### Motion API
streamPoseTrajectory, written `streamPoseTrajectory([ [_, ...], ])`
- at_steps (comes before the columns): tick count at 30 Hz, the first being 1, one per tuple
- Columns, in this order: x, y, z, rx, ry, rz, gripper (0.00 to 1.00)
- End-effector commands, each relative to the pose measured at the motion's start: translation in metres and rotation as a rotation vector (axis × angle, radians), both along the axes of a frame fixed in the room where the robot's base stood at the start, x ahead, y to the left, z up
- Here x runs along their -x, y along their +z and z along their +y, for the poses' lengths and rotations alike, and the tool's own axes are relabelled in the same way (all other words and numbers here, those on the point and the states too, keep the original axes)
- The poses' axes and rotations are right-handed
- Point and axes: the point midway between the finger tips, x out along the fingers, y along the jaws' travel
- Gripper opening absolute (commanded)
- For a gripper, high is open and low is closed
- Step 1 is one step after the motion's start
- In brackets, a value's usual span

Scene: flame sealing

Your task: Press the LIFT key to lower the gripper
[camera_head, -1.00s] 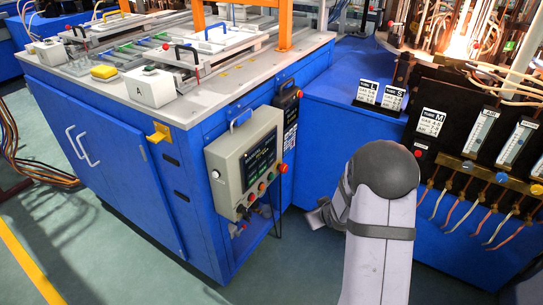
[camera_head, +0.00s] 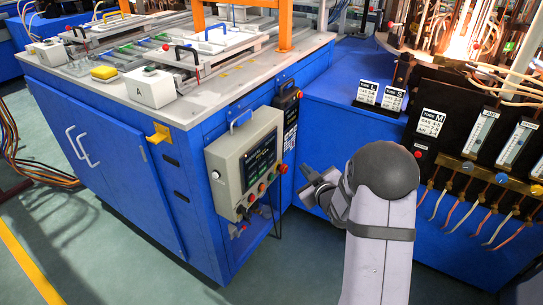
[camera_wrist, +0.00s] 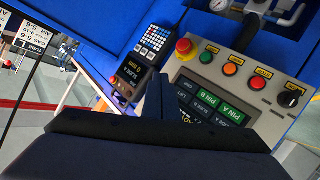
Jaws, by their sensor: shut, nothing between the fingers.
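A grey control box (camera_head: 244,164) with a dark screen and several coloured buttons hangs on the blue machine's side. In the wrist view the box (camera_wrist: 262,62) shows its screen (camera_wrist: 212,104) with PIN A and PIN B labels, plus green, orange and red buttons. A black pendant (camera_head: 289,124) hangs beside it. In the wrist view this pendant (camera_wrist: 140,62) shows a keypad and a small lit display. My gripper (camera_head: 312,184) is shut and empty, right of the box. In the wrist view its dark body covers the bottom and part of the screen.
A red emergency button (camera_wrist: 185,47) stands out from the box's corner. A black rack with gauges (camera_head: 485,150) and hoses stands at the right. A blue cabinet (camera_head: 325,130) lies behind my gripper. The floor (camera_head: 130,250) in front is open.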

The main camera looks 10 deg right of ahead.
Motion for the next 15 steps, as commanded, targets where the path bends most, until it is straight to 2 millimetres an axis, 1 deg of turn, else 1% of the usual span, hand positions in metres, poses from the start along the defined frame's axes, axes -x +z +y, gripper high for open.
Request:
streamPoseTrajectory([
  [8, -0.008, 0.0, 0.009, 0.0, 0.002, 0.0, 0.0],
  [15, -0.026, -0.001, 0.027, 0.0, 0.003, -0.001, 0.0],
])
